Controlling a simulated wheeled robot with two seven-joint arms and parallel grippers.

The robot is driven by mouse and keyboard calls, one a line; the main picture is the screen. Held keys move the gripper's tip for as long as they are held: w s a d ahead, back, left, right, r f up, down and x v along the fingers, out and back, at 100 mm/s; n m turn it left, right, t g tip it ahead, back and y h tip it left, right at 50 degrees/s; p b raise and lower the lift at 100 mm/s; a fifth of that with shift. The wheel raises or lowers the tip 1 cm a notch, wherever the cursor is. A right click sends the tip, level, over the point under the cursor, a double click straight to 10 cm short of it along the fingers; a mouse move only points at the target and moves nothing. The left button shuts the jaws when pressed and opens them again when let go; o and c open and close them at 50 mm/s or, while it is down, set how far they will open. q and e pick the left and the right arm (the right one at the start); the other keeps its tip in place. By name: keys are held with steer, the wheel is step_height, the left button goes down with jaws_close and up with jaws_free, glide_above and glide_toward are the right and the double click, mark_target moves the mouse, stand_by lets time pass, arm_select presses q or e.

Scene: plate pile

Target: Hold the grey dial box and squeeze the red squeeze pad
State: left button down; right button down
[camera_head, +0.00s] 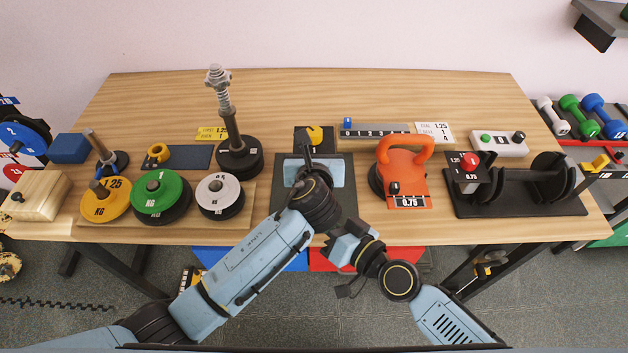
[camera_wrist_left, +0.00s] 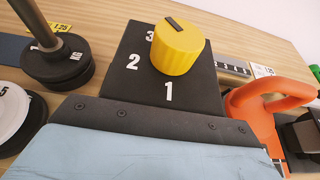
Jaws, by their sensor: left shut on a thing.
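The grey dial box (camera_head: 300,146) stands at the middle of the table with a yellow dial (camera_head: 314,134) on top. In the left wrist view its dark face (camera_wrist_left: 200,100) shows the numbers 1, 2 and 3 around the yellow dial (camera_wrist_left: 178,47). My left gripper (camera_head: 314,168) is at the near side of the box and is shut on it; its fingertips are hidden. My right gripper (camera_head: 348,243) is apart from the box, near the table's front edge, and its jaws are unclear. I cannot make out a red squeeze pad; a red round knob (camera_head: 469,161) stands at the right.
An orange kettlebell (camera_head: 405,150) stands right of the box. A black rack (camera_head: 515,205) is further right. A spring post (camera_head: 226,120) and yellow, green (camera_head: 157,189) and white plates stand left. The table's back strip is mostly clear.

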stand_by(0.3)
arm_select(q)
steer(key=shift+c, duration=2.2)
jaws_free()
